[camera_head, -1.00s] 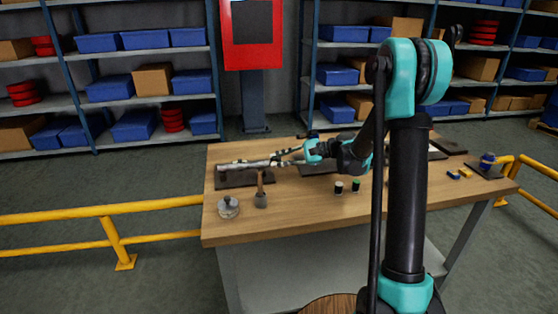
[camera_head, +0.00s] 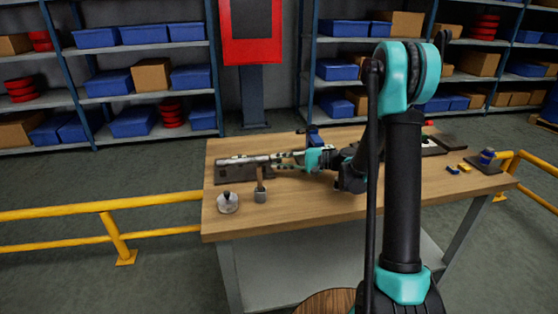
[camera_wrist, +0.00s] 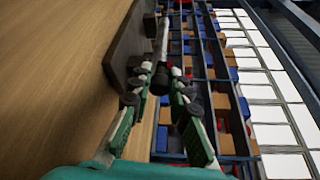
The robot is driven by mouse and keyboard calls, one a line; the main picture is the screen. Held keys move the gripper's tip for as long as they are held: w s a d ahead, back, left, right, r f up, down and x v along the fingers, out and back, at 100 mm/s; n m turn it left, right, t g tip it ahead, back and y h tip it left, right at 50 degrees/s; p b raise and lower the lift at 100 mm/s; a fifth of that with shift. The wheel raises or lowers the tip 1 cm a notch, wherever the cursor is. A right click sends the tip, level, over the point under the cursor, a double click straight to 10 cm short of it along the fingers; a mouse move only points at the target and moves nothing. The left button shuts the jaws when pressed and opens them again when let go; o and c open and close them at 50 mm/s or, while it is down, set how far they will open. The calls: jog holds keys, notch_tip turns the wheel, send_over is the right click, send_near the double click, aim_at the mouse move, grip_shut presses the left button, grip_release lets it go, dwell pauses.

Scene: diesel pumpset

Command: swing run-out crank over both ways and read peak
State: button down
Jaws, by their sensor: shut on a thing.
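The run-out rig stands at the table's left end, with a pale metal shaft (camera_head: 240,160) lying along a dark base (camera_head: 222,178). In the wrist view the shaft (camera_wrist: 162,38) runs away from the fingers beside the dark base (camera_wrist: 128,45). My gripper (camera_head: 284,161) reaches in from the right at the shaft's right end. In the wrist view its fingers (camera_wrist: 162,72) are closed around a dark crank handle (camera_wrist: 160,82). The fingers partly cover the handle. I cannot make out a dial face or a reading.
A round grey piece with a knob (camera_head: 228,203) and a grey block with a brown upright (camera_head: 260,195) stand in front of the rig. A blue item (camera_head: 314,137) stands behind my gripper. Small yellow and blue pieces (camera_head: 464,168) lie at the right. The front middle is bare.

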dwell(0.4)
jog(key=c, duration=1.4)
grip_release()
jog(key=shift+d, duration=0.2)
jog(key=d, duration=0.7)
jog(key=s+d+r, duration=0.1)
jog(key=d, duration=0.3)
jog(key=shift+s+d, duration=0.1)
jog(key=shift+d, duration=0.2)
jog(key=shift+r, duration=0.1)
